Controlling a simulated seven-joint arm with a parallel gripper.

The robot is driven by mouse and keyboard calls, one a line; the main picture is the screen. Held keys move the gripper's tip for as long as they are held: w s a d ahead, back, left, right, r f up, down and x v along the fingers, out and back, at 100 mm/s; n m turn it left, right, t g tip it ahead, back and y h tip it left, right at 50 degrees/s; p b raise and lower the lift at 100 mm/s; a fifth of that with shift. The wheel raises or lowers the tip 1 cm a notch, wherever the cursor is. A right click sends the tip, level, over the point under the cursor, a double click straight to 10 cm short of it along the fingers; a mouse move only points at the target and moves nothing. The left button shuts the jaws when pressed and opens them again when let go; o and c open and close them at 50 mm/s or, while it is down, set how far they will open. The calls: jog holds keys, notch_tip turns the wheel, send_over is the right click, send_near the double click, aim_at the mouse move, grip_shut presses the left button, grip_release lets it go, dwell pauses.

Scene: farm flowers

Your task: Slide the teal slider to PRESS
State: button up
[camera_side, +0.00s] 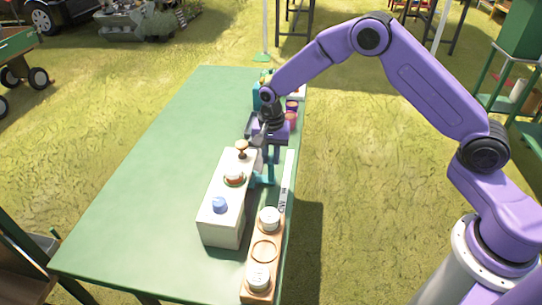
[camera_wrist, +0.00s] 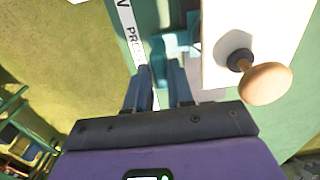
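The teal slider (camera_side: 264,179) sticks out from the right side of a white box (camera_side: 222,232) on the green table. It also shows in the wrist view (camera_wrist: 174,45), just beyond my fingertips. A white label strip (camera_side: 288,178) runs alongside; in the wrist view (camera_wrist: 127,22) it reads PRESS close to my left finger. My gripper (camera_side: 271,160) points down beside the box. In the wrist view my gripper (camera_wrist: 159,78) has its fingers apart, with teal showing beyond and between the tips. I cannot tell whether they touch the slider.
The box top carries a wooden knob (camera_side: 242,147), a red-and-white button (camera_side: 234,178) and a blue knob (camera_side: 219,204). A wooden holder (camera_side: 262,251) with white-topped jars stands at the near right. Small pots (camera_side: 291,110) sit behind my gripper. The table's left half (camera_side: 130,190) is clear.

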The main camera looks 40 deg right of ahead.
jog(key=shift+o, duration=1.2)
notch_tip(320, 180, up, 18)
jog(key=shift+f, duration=0.25)
jog(key=s+r+n, duration=0.3)
jog(key=s+n, duration=0.8)
jog(key=s, duration=0.9)
jog(key=s+d+f+n, duration=0.1)
jog(key=s+d+n, duration=0.3)
jog(key=s, duration=0.4)
jog(key=s+d+f+n, duration=0.2)
jog(key=s+d+n, duration=0.2)
jog(key=s, duration=0.5)
jog(key=n, duration=0.2)
jog(key=shift+s+f+n, duration=0.15)
jog(key=shift+n, duration=0.15)
